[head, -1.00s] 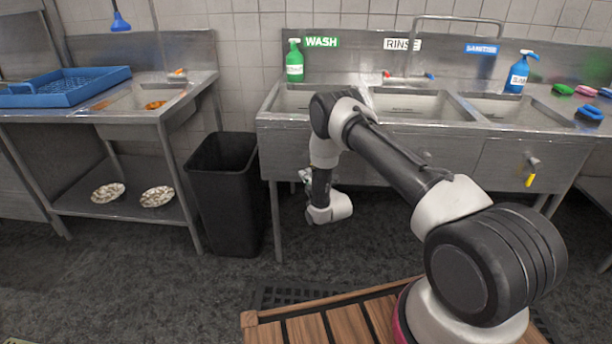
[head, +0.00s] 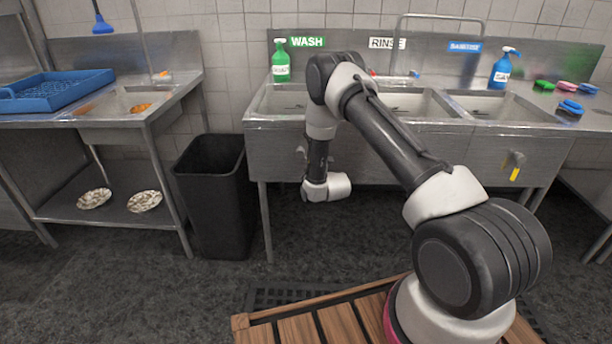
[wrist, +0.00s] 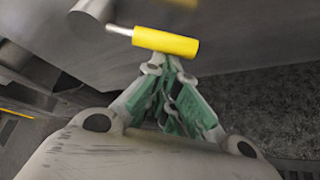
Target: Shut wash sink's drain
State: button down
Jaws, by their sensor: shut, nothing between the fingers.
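The wash sink (head: 285,101) is the left basin under the WASH sign in the head view. A yellow-gripped drain lever (wrist: 165,41) lies nearly level across the top of the wrist view, on a thin metal stem beside a grey round fitting (wrist: 92,14). My gripper (wrist: 168,66) is shut and empty, its green-padded fingers together. Its fingertips are right below the yellow grip in the wrist view; I cannot tell whether they touch it. In the head view my arm hides the gripper and this lever in front of the wash sink.
Another yellow drain lever (head: 514,174) hangs down under the sanitize sink (head: 495,106). A black bin (head: 213,200) stands left of the sink legs. A slatted wooden mat (head: 325,322) lies on the floor. Open floor lies before the bin.

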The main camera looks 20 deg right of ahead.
jog(key=shift+s+d+r, duration=0.25)
jog(key=shift+d+r, duration=0.45)
jog(key=shift+r, duration=0.3)
jog(key=shift+s+d+r, duration=0.2)
jog(key=shift+d+r, duration=0.5)
jog(key=shift+r, duration=0.5)
